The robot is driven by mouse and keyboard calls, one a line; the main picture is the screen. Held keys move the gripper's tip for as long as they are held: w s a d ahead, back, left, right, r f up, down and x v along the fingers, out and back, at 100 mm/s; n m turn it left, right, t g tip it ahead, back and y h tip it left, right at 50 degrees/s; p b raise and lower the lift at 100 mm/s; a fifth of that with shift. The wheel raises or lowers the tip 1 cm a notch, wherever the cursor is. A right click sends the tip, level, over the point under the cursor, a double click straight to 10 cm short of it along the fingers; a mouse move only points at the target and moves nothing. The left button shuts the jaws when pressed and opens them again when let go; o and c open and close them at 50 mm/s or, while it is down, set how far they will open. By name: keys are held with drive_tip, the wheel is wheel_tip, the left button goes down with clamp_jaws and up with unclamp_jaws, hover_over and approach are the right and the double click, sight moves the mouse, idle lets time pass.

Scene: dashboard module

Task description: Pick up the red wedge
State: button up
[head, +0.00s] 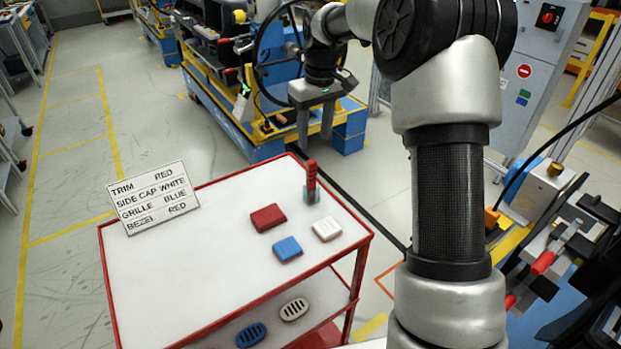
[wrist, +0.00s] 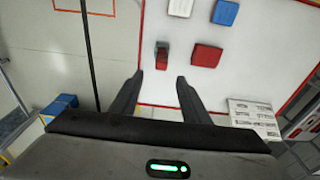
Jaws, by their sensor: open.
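A tall, narrow red piece, which I take as the red wedge (head: 311,178), stands upright in a small grey, see-through holder (head: 312,198) near the back right corner of the cart top. In the wrist view the red wedge (wrist: 162,58) is seen from above, ahead of the space between my fingers. My gripper (head: 315,140) is open and empty, pointing down, above and behind the wedge near the cart's back edge. In the wrist view my gripper (wrist: 160,80) shows both fingers apart with nothing between them.
A red block (head: 268,217), a blue block (head: 287,248) and a white block (head: 327,229) lie on the white, red-rimmed cart (head: 190,285). A label sign (head: 153,197) stands at its left. Blue and white slotted pieces lie on the lower shelf. A blue-yellow workbench (head: 225,120) is behind.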

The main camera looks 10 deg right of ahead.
sight(312, 160)
drive_tip(key=f, duration=0.5)
drive_tip(key=w+f, duration=0.1)
drive_tip(key=f, duration=0.2)
drive_tip(key=shift+a+f, duration=0.2)
drive_tip(key=shift+w+a+f, duration=0.1)
drive_tip(key=shift+f, duration=1.25)
drive_tip(key=shift+a+f, duration=0.1)
drive_tip(key=shift+f, duration=1.2)
clamp_jaws()
